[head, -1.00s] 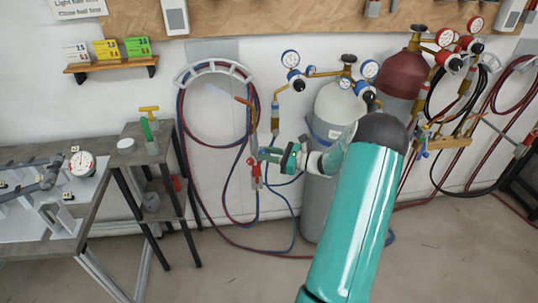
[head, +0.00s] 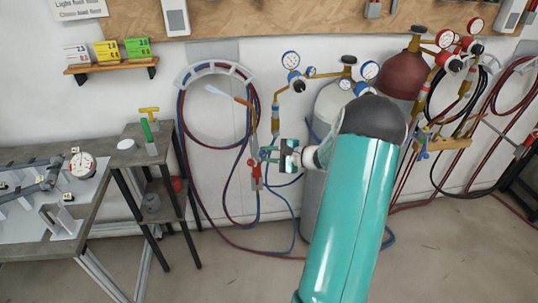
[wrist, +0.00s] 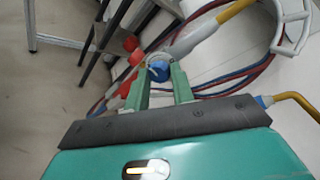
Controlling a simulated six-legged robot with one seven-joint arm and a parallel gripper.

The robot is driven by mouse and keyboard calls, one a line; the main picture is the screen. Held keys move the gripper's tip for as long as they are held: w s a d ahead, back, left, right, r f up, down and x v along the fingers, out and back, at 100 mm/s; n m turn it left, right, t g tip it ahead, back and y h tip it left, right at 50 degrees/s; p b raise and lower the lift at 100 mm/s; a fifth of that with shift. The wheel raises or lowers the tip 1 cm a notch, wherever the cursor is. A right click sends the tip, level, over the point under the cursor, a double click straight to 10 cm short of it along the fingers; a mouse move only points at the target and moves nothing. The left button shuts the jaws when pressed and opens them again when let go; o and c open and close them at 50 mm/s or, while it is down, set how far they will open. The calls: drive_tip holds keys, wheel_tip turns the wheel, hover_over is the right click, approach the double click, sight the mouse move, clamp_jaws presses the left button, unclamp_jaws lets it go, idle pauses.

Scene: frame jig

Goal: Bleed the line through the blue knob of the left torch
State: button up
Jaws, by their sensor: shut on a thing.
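The left torch (head: 254,140) hangs upright on the wall side, in front of the looped hoses, its tip bent up to the left. In the wrist view its pale body (wrist: 193,38) runs up to the right. Its blue knob (wrist: 159,71) sits between the two green fingertips of my gripper (wrist: 160,74), which is shut on it. The fingers cover the knob's sides. In the head view my gripper (head: 269,155) is at the torch's lower part, and the blue knob is mostly hidden there. Red parts (wrist: 131,44) show just beyond the knob.
Red and blue hoses (head: 183,130) loop on a wall rack (head: 215,68) behind the torch. A grey cylinder (head: 312,205) and a dark red cylinder (head: 398,78) stand to the right. A small side table (head: 128,160) stands to the left.

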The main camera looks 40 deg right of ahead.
drive_tip(key=shift+a+r+n+h, duration=0.1)
drive_tip(key=shift+n+h, duration=0.5)
drive_tip(key=shift+n, duration=0.5)
drive_tip(key=o, duration=1)
drive_tip(key=v, duration=1.3)
drive_tip(key=shift+s+r, duration=0.25)
drive_tip(key=shift+s, duration=0.1)
